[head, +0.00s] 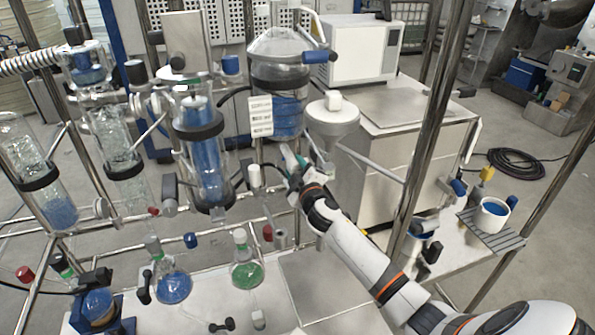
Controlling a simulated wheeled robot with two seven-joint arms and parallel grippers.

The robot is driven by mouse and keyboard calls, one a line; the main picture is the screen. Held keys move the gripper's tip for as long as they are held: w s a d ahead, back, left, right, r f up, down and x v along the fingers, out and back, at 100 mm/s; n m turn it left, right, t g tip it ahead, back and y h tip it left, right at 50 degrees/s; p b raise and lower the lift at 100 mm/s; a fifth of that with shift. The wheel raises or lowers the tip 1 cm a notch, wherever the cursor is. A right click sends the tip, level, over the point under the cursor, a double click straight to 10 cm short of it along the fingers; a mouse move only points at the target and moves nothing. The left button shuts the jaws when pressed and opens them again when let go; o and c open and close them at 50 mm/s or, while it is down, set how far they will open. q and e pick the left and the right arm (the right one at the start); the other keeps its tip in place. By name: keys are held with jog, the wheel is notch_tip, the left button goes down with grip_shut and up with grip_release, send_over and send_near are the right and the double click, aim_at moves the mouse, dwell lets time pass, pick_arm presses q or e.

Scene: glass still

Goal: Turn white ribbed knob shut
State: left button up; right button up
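My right gripper (289,160) reaches up from the lower right to just below the large glass vessel with blue liquid (288,112). Its fingers are small and partly covered by its own body, so I cannot tell whether they are open or shut, or touching anything. A small white cylindrical piece (254,176) sits just left of the gripper, apart from it. It may be the white ribbed knob, but ribs are too small to make out. My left gripper is not in view.
A glass column with blue liquid (209,165) stands left of the gripper. A white-capped funnel-shaped vessel (334,118) is close on its right. Flasks with blue (173,287) and green liquid (247,273) stand below on the bench. Metal frame poles (430,130) rise at right.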

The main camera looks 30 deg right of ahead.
jog(key=shift+c, duration=1)
jog(key=n+p, duration=0.1)
jog(key=n, duration=0.4)
jog(key=shift+r, duration=0.2)
jog(key=shift+f+n+p, duration=0.1)
jog(key=shift+n+p, duration=0.3)
jog(key=shift+n, duration=0.5)
jog(key=shift+f+n, duration=0.1)
jog(key=shift+n, duration=0.5)
